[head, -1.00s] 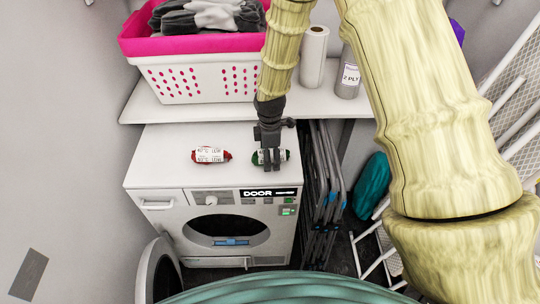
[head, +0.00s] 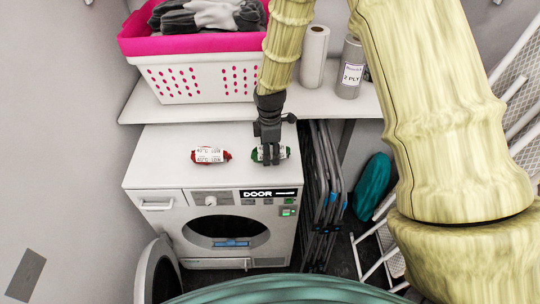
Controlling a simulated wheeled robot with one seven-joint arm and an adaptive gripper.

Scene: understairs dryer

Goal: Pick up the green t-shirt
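The green t-shirt (head: 283,152) is a small rolled bundle with a white printed label, lying on top of the white dryer (head: 150,160) near its right side. My gripper (head: 271,160) points down at the green roll, with its dark fingers over the middle of it. The fingers hide the roll's centre. I cannot tell whether they are closed on it. A similar red roll (head: 210,156) with a white label lies to the left on the same top.
The dryer's round door (head: 158,272) hangs open at lower left. A pink-rimmed white basket (head: 195,80) with grey cloth, a paper roll (head: 313,57) and a grey bottle (head: 349,68) stand on the shelf behind. Folded racks (head: 322,190) stand right of the dryer.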

